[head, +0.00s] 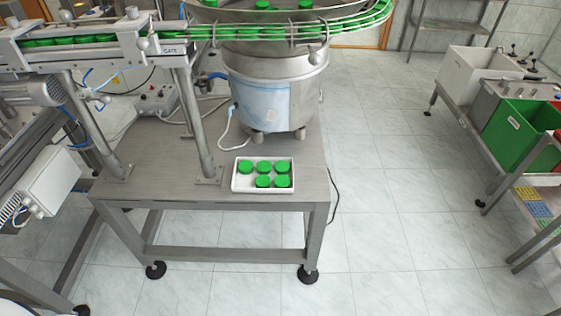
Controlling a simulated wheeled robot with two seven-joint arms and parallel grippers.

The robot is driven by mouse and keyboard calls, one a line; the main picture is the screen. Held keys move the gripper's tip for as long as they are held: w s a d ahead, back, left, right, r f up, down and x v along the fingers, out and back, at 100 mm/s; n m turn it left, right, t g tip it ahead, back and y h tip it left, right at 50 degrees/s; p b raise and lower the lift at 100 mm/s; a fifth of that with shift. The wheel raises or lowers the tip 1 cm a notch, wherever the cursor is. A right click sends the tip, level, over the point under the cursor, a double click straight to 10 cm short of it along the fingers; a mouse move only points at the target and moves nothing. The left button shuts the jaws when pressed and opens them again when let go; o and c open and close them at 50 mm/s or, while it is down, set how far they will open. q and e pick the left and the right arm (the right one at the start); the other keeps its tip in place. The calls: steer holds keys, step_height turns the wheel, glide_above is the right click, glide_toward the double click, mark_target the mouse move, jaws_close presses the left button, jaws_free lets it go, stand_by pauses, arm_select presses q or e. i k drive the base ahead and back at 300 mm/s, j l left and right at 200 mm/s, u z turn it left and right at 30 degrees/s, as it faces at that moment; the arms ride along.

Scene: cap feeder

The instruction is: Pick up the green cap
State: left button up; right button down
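Several green caps (263,167) lie in a shallow white tray (239,187) near the front edge of the metal table in the head view. More green caps (262,4) show in the feeder bowl at the top. A line of green caps (70,40) fills the feeder track at the upper left. Neither of my grippers is in view.
The metal table (160,205) carries the large steel feeder drum (275,90) behind the tray. A steel post (195,120) stands left of the tray. A green bin (515,130) and a white bin (470,75) stand at the right. The tiled floor between is clear.

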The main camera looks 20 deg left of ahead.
mark_target(282, 181)
steer(key=i+j, duration=0.15)
steer(key=j, duration=0.25)
steer(key=i+j, duration=0.1)
steer(key=j, duration=0.25)
steer(key=i+j+z, duration=0.1)
steer(key=j, duration=0.3)
steer(key=i+j, duration=0.15)
steer(key=j, duration=0.25)
steer(key=i+j, duration=0.15)
steer(key=j, duration=0.25)
steer(key=z, duration=0.05)
